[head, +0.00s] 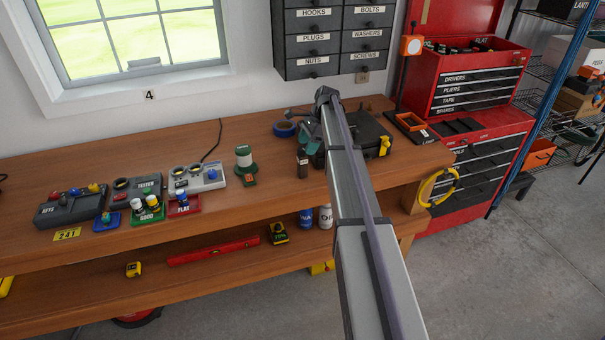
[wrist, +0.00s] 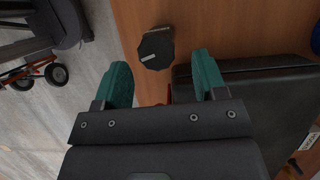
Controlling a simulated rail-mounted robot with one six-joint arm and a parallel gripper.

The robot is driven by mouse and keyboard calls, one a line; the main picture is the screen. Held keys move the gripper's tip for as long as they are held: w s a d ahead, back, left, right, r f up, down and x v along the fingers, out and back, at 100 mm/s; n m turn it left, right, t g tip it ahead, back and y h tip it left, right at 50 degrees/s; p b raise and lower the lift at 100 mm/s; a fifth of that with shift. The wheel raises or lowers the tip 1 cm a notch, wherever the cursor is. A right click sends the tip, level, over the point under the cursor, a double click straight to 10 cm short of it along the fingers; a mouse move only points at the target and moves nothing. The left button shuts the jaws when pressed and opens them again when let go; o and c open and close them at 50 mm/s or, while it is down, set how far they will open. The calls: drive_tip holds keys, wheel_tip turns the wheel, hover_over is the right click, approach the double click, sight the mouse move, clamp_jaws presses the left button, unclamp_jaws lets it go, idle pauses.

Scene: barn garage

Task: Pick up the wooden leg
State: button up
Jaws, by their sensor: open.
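In the wrist view a dark octagonal top with a pale line (wrist: 155,52), probably the same post, shows beyond and between my fingertips. My gripper (wrist: 162,75) has two teal fingers spread wide with nothing between them. In the head view my gripper (head: 311,141) is partly hidden by my arm, just right of the post and above the bench.
The black case (head: 372,132) lies close to my gripper; it also fills the right of the wrist view (wrist: 260,95). Blue tape (head: 284,129) lies behind. Bare wood (head: 275,178) shows in front of the post.

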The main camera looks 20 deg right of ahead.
sight(302, 155)
drive_tip(key=b+x, duration=0.4)
drive_tip(key=x, duration=0.1)
drive_tip(key=shift+s+d+f+b, duration=0.1)
drive_tip(key=shift+d+f+b, duration=0.05)
drive_tip(key=shift+f+b, duration=0.2)
drive_tip(key=shift+r, duration=0.25)
drive_tip(key=c, duration=1)
wheel_tip(302, 155, up, 10)
drive_tip(key=p, duration=1)
drive_tip(key=shift+r+p, duration=0.2)
drive_tip(key=shift+p, duration=0.1)
drive_tip(key=shift+f+b, duration=0.45)
drive_tip(key=shift+f, duration=0.05)
drive_tip(key=shift+a, duration=0.2)
